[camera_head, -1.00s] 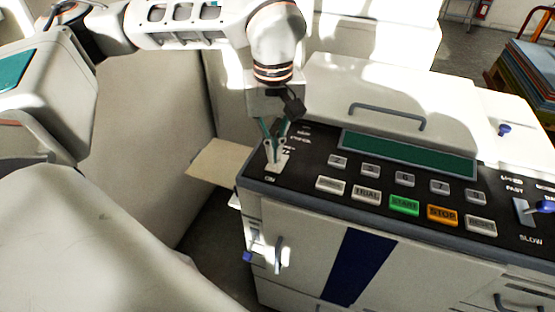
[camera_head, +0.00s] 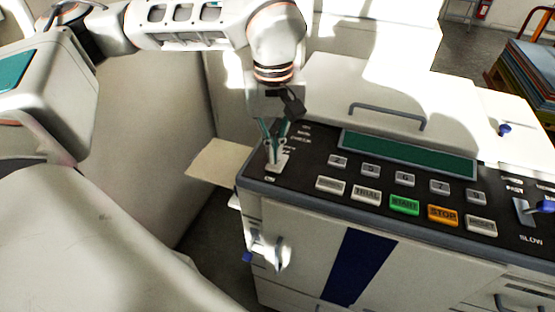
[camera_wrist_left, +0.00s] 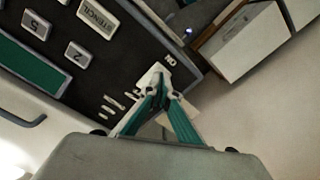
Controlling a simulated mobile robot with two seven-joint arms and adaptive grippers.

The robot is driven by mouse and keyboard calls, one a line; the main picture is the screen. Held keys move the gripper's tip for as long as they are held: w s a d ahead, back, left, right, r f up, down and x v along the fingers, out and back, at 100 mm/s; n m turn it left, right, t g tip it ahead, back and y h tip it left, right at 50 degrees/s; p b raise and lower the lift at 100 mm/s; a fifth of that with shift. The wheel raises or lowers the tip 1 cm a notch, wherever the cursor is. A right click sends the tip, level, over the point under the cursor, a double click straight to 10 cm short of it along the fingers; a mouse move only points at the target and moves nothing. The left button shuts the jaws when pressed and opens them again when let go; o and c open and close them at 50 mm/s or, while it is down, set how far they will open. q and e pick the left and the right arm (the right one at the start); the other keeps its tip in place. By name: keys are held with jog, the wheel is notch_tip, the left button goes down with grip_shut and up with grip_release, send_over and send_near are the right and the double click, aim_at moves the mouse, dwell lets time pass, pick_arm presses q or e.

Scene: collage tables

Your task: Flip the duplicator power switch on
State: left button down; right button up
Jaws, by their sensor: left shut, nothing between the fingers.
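The duplicator (camera_head: 300,215) is a white cabinet with a dark control panel on top. Its power switch (camera_head: 279,164) is a pale rocker at the panel's left end, with an "ON" label on its near side. My left gripper (camera_head: 273,160) is shut and empty, pointing down with its fingertips at the switch; I cannot tell whether they press on it. In the left wrist view the fingertips (camera_wrist_left: 160,90) overlap the pale switch (camera_wrist_left: 153,76) and hide part of it. Which way the switch is tilted is hard to tell. My right gripper is not seen.
The panel holds a green START button (camera_head: 404,205), an orange STOP button (camera_head: 443,215), grey keys and a green display (camera_head: 408,152). A speed lever (camera_head: 524,211) is at the right. A beige tray (camera_head: 222,163) juts out at the left side. A handled lid lies behind.

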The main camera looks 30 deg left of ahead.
aim_at(274, 167)
pick_arm(q)
jog(key=shift+f, duration=0.4)
jog(key=shift+f+b, duration=0.4)
jog(key=shift+f, duration=0.25)
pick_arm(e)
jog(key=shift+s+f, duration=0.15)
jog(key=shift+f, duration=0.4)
pick_arm(q)
notch_tip(274, 167, up, 3)
jog(key=shift+f+p, duration=0.2)
jog(key=shift+p, duration=0.85)
jog(key=shift+r+p, duration=2.05)
jog(key=shift+r, duration=0.25)
jog(key=shift+f, duration=0.1)
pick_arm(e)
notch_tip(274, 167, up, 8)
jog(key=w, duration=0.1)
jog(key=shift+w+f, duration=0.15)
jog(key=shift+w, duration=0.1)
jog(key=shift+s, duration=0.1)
